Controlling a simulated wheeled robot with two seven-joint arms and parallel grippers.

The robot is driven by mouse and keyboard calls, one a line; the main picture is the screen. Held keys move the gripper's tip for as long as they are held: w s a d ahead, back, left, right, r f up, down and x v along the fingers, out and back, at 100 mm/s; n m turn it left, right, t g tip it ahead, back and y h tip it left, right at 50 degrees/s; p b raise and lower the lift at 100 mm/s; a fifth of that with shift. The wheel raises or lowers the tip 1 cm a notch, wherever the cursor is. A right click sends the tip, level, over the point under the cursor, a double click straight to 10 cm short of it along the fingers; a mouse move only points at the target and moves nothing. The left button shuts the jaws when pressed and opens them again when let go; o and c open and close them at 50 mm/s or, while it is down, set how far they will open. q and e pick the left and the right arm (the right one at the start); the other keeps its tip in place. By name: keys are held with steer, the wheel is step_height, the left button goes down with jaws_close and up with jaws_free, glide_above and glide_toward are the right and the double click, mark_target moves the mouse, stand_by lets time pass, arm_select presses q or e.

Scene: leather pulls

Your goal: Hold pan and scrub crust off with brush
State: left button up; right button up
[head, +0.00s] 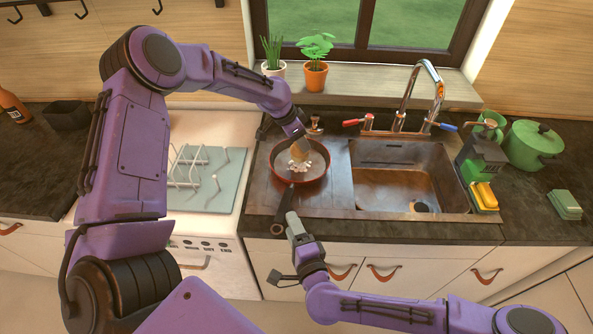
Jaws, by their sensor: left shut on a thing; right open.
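A red-rimmed pan (318,172) sits on the drainboard left of the sink basin, its dark handle (285,203) pointing toward the front edge. Pale crust bits (297,167) lie on the pan's inside. My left gripper (299,141) is over the pan and shut on a brush (300,153) with a tan head. The brush is low over the crust; I cannot tell whether it touches. My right gripper (284,224) is open at the front counter edge, by the end of the pan handle. Its fingers and the handle overlap in the picture.
The sink basin (400,185) and tall faucet (432,95) are right of the pan. A dish rack (200,170) stands left. A green pot (533,145), a yellow sponge (485,196) and a green box (565,204) are at right. Potted plants (316,75) stand behind.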

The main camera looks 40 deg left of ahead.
arm_select(q)
steer(key=shift+r, duration=2.6)
arm_select(e)
steer(key=v, duration=0.5)
steer(key=shift+s, duration=0.1)
arm_select(q)
steer(key=shift+f, duration=0.1)
